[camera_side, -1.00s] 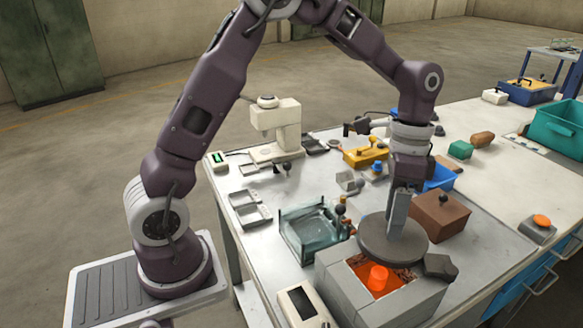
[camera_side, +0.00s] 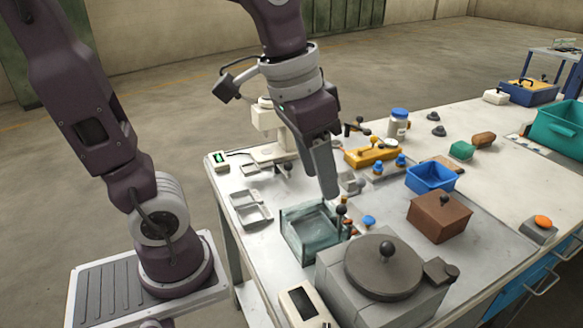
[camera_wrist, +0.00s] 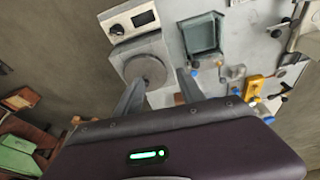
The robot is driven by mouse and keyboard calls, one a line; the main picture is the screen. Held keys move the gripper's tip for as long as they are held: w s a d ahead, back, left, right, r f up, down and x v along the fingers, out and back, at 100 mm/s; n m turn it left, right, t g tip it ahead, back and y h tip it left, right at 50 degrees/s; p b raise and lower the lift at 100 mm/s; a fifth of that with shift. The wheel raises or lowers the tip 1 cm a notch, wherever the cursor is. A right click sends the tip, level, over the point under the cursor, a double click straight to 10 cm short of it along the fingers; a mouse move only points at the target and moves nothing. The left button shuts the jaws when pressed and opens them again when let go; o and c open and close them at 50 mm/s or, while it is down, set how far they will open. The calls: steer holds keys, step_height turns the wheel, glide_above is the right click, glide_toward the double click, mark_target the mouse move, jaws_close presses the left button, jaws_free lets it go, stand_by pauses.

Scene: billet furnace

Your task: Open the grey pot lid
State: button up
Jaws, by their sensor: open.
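The grey pot lid (camera_side: 365,274) is a round, flat disc with a dark ball knob (camera_side: 386,248). It lies flat on top of the grey furnace block (camera_side: 345,304) at the front of the bench and covers the opening. A dark handle sticks out at its right side. My gripper (camera_side: 327,192) is open and empty, above and behind the lid, near the glass tray. The lid also shows in the wrist view (camera_wrist: 146,69), seen from above between my two spread fingers. The inside of the furnace is hidden.
A glass tray (camera_side: 300,240) stands behind the furnace, and a white meter box (camera_side: 300,306) stands in front at left. A brown box (camera_side: 438,220) and a blue bin (camera_side: 430,178) stand at right. Bare bench lies right of the furnace.

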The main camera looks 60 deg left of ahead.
steer(key=s, duration=0.1)
steer(key=s+a, duration=0.1)
steer(key=s+t, duration=0.1)
steer(key=shift+s+a+r, duration=0.1)
steer(key=shift+s+a, duration=0.15)
steer(key=shift+s, duration=0.05)
